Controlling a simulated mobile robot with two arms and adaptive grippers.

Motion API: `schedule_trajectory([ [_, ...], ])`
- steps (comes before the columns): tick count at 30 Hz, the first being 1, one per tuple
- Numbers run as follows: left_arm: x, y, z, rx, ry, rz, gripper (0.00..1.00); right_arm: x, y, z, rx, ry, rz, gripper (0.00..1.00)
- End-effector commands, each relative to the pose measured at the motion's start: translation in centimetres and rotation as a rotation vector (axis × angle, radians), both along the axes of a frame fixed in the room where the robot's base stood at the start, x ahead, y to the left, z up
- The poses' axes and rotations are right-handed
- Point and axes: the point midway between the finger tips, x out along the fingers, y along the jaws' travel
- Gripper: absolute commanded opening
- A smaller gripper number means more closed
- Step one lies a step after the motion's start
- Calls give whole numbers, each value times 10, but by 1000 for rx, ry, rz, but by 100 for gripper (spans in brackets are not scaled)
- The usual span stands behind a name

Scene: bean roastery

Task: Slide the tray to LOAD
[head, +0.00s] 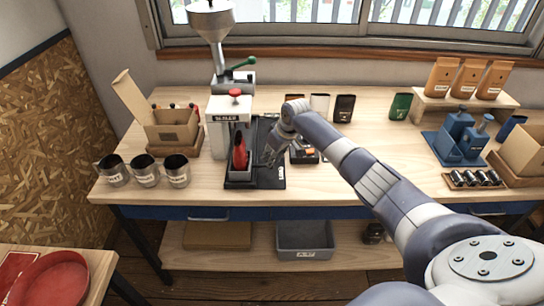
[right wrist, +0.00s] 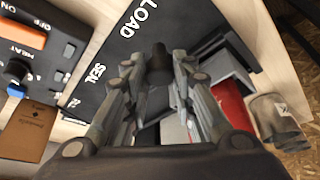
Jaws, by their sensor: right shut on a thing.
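A grey tray (head: 241,176) holds a red bag (head: 240,152) and sits on a black base plate (head: 268,181) in front of the sealer (head: 221,112). White LOAD lettering (head: 282,177) is at the plate's front right. In the right wrist view, LOAD (right wrist: 138,18) and SEAL (right wrist: 92,78) mark the plate, and the red bag (right wrist: 232,104) shows beyond the fingers. My right gripper (head: 270,156) is at the tray's right side, its fingers closed around a dark knob (right wrist: 158,56). The fingers hide part of the tray. My left gripper is out of view.
Metal cups (head: 145,170) and an open cardboard box (head: 172,130) stand left. A control box (head: 303,152) is close right of the plate. Dark and white bags stand behind my right arm. Blue containers (head: 461,140) are farther right. The front table edge is clear.

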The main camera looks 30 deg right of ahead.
Motion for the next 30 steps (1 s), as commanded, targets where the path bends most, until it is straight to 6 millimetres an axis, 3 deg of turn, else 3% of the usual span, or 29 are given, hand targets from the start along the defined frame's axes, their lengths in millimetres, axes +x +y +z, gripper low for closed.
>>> schedule_trajectory([
  [6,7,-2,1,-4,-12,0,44,-1,3,-2,6,5,2,0],
  [7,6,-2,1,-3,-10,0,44,-2,3,-2,6,6,2,26],
  [9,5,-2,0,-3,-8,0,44,-2,3,-2,6,6,2,42],
  [10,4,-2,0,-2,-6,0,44,-2,3,-2,6,6,2,44],
  [23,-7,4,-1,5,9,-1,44,-3,0,4,2,3,1,44],
  [30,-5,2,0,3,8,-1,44,-16,-3,38,2,1,2,44],
])
